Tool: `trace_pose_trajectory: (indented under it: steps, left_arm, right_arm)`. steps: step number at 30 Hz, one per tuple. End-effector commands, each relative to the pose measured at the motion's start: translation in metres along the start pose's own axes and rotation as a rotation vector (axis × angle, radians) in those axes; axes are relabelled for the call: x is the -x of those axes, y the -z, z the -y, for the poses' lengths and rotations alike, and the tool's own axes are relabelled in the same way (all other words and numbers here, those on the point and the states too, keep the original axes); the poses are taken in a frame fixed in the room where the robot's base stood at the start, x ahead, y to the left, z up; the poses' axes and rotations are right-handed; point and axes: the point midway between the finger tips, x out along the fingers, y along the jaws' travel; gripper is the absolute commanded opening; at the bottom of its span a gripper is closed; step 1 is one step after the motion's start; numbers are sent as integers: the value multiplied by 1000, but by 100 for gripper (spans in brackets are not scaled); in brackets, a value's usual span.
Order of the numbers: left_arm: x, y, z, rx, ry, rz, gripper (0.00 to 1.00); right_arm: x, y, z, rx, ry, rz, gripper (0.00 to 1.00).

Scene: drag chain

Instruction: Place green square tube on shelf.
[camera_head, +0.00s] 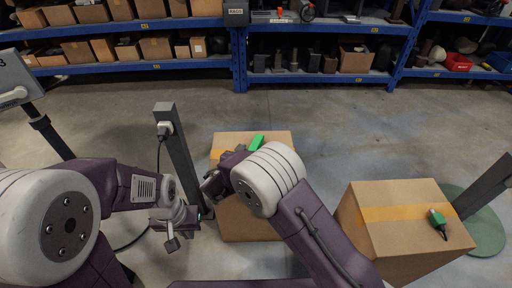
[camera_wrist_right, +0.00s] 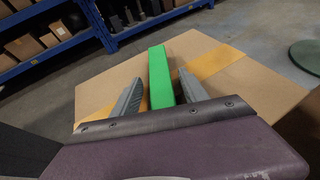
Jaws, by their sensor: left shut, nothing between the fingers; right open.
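The green square tube (camera_head: 257,142) lies on top of a cardboard box (camera_head: 225,140) in the middle of the head view, partly hidden by my right arm. In the right wrist view the tube (camera_wrist_right: 160,78) stretches away from me between the two fingers of my right gripper (camera_wrist_right: 158,95). The right gripper is open, with a gap on either side of the tube. My left gripper (camera_head: 172,240) is shut and empty, low to the left of that box. The blue shelf (camera_head: 320,75) stands along the back and also shows in the right wrist view (camera_wrist_right: 100,35).
A second cardboard box (camera_head: 400,235) at the right carries a small green item (camera_head: 437,218) with a dark cable. A dark post (camera_head: 178,155) stands left of the middle box. The shelves hold several boxes and parts. Bare floor (camera_head: 330,115) lies before them.

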Motion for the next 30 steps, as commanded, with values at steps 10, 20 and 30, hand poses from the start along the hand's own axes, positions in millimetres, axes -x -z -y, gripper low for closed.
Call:
trace_pose_trajectory:
  steps: [10, 20, 30]
  left_arm:
    - [0, 0, 0, 0, 0, 0, 0]
    - [1, 0, 0, 0, 0, 0, 0]
    - [37, 4, -1, 0, 0, 0, 0]
  right_arm:
    - [-2, 1, 1, 0, 2, -3, 11]
    - [-1, 0, 1, 0, 2, -2, 0]
    - [18, -47, 1, -2, 1, -1, 0]
